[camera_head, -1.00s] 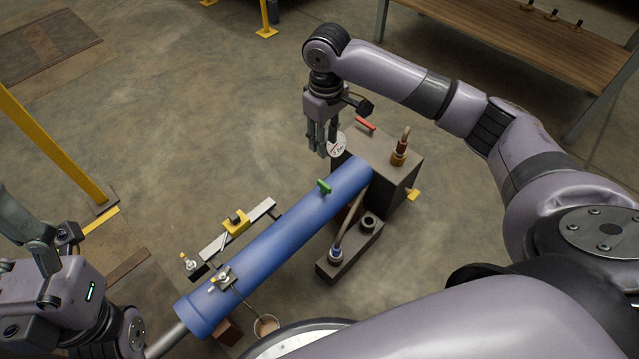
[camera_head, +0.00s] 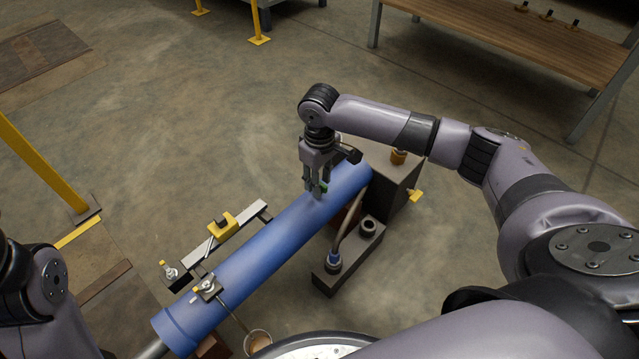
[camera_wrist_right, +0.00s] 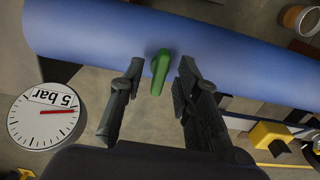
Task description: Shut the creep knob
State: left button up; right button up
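A green knob (camera_head: 322,187) stands on top of the blue cylinder (camera_head: 262,248), near its far end; I take it for the creep knob. My right gripper (camera_head: 315,192) is over it, pointing down, and its fingers partly hide it. In the right wrist view the green knob (camera_wrist_right: 159,72) shows as a short lever between the fingertips. There my right gripper (camera_wrist_right: 161,66) is open, with a gap on each side of the knob. My left arm shows at the lower left of the head view; its gripper is out of view.
A dark block with a brass fitting (camera_head: 399,157) stands at the cylinder's far end. A round dial (camera_wrist_right: 42,122) marked 5 bar shows in the right wrist view. A yellow clamp (camera_head: 222,225) on a rail lies left of the cylinder. A wooden bench (camera_head: 520,40) is at the back.

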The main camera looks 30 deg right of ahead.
jog(key=shift+c, duration=0.4)
grip_shut()
